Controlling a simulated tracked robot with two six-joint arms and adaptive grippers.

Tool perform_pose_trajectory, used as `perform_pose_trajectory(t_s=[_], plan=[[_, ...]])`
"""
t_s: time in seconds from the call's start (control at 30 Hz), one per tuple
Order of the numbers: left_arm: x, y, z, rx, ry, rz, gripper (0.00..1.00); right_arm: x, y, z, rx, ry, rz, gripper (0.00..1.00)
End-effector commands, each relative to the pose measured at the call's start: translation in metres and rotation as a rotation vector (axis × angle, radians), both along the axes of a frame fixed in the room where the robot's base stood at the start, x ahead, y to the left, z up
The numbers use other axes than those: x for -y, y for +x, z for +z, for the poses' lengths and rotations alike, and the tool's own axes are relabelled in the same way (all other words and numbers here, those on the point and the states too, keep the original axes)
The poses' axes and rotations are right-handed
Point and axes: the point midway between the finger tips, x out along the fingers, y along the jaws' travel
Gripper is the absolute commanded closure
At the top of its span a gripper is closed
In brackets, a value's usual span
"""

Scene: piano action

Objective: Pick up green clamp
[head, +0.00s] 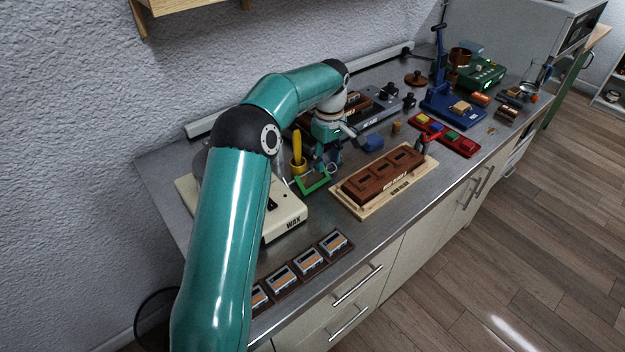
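The green clamp (313,184) shows as a small angular green frame on the steel worktop, between the cream WAX box and the brown mould. My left arm reaches in from the left and bends down over the counter. My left gripper (326,168) points down right at the clamp's far side, very close to it in the picture. The fingers are small and dark here, so I cannot tell whether they touch the clamp or how far apart they are. My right gripper is not in view.
The cream WAX box (285,222) stands left of the clamp, with a yellow-handled tool (297,145) behind. A brown mould (385,172) on a wooden board lies to the right. Several dark trays (309,261) line the front edge. A blue press (440,100) stands farther back.

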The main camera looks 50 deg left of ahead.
Motion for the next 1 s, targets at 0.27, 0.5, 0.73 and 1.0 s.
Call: perform_pose_trajectory(t_s=[0.27,0.5,0.73,1.0], plan=[[0.0,0.0,-0.001,-0.001,0.0,-0.001,1.0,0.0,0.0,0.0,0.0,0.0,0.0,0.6],[0.0,0.0,0.0,0.0,0.0,-0.002,1.0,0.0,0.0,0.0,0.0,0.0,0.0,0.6],[0.0,0.001,0.002,0.0,0.001,-0.002,1.0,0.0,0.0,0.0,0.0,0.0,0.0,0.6],[0.0,0.002,0.026,0.004,0.003,-0.002,1.0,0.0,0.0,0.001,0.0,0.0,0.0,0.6]])
